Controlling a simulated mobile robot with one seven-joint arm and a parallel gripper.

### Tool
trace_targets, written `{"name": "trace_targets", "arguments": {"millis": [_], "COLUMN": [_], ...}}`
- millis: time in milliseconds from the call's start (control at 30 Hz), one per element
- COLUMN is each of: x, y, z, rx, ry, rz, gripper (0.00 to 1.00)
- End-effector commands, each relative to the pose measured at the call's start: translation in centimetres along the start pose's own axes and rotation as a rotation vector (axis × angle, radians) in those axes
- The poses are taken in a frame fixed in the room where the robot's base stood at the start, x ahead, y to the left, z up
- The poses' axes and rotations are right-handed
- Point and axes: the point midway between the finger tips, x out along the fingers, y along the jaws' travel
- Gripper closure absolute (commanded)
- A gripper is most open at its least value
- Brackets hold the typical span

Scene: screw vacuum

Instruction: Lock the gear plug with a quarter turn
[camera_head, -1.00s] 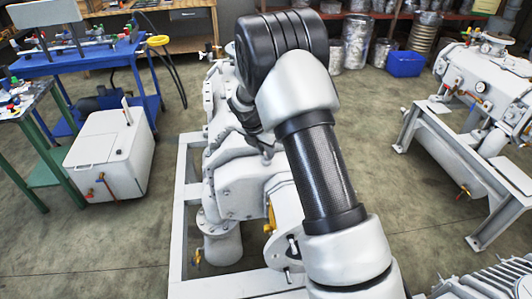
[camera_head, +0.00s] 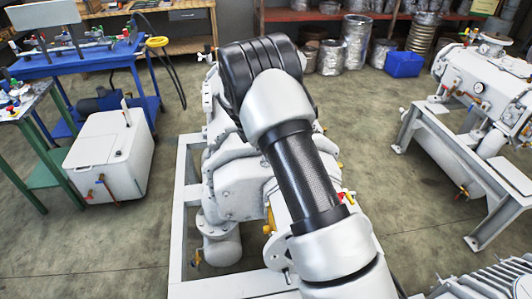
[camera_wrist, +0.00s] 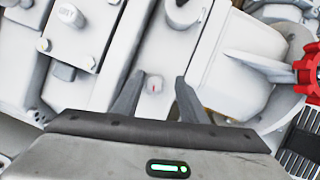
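In the wrist view my gripper (camera_wrist: 158,78) is open, its two dark fingers apart. A small pale round plug-like part with a reddish mark (camera_wrist: 155,85) shows between the fingers, on the pale machine housing (camera_wrist: 105,95). I cannot tell for sure that it is the gear plug, nor how it is turned. No contact between the fingers and it is visible. A grey rounded knob (camera_wrist: 183,12) stands on the housing beyond the fingertips. In the head view the white screw vacuum machine (camera_head: 236,180) is partly hidden by my arm, which also hides my gripper.
A red handwheel (camera_wrist: 310,72) stands at the right of the wrist view, near a pale flanged pipe. In the head view a white box unit (camera_head: 110,155) is at the left, and another machine on a stand (camera_head: 470,160) at the right. Open floor lies between.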

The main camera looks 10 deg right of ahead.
Motion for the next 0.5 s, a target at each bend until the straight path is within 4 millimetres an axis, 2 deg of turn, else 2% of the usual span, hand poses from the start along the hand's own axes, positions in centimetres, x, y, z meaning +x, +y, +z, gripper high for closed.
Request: {"name": "trace_targets", "arguments": {"millis": [333,500], "x": [-0.3,-2.1], "y": [0.2,0.3], "z": [-0.2,-0.1], "rx": [-0.002,-0.002], "ry": [0.002,0.002], "rz": [0.005,0.008], "gripper": [0.6,0.6]}}
